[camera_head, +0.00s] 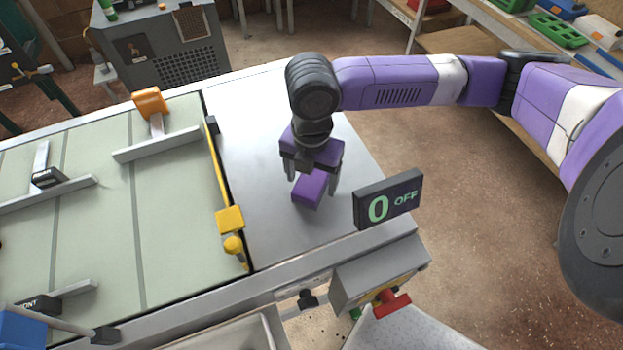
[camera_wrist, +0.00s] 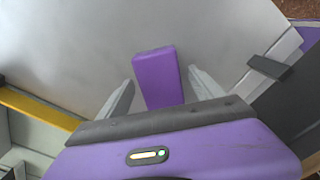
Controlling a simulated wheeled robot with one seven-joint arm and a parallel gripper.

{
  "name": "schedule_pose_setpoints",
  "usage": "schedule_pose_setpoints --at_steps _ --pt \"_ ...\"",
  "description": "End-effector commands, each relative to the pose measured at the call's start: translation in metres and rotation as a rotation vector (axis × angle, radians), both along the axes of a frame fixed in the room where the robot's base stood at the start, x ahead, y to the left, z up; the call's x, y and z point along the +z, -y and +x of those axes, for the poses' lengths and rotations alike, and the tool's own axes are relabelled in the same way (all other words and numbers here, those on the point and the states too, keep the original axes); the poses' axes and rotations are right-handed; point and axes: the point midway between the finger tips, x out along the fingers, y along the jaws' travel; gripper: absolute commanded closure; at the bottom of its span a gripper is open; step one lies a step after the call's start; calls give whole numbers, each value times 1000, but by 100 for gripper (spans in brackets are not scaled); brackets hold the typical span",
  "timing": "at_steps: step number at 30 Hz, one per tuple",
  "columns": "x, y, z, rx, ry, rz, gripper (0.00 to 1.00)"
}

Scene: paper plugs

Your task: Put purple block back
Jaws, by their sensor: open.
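The purple block (camera_head: 309,189) is on the bare grey metal end of the table, right of the yellow bar. It also shows in the wrist view (camera_wrist: 158,78), lying between my two fingers. My gripper (camera_head: 311,188) points down at the block with its fingers apart, one on each side. In the wrist view the fingertips (camera_wrist: 160,82) have gaps to the block, so it does not look gripped. Whether the block's underside rests flat on the metal is hard to see.
A yellow bar (camera_head: 221,175) runs along the edge of the pale green surface (camera_head: 175,185). A sign reading 0 OFF (camera_head: 388,199) stands at the table's front right, above a grey box with a red handle (camera_head: 391,303). The metal (camera_head: 250,130) around the block is clear.

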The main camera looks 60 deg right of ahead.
Motion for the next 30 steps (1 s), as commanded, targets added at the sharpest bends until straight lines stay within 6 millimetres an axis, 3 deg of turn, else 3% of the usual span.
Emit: schedule_pose_setpoints --at_steps 15,21,30 --pt "96 0 0 2 2 -2 24" --pt "110 0 0 3 -1 0 24" --pt "112 0 0 2 -1 0 24"
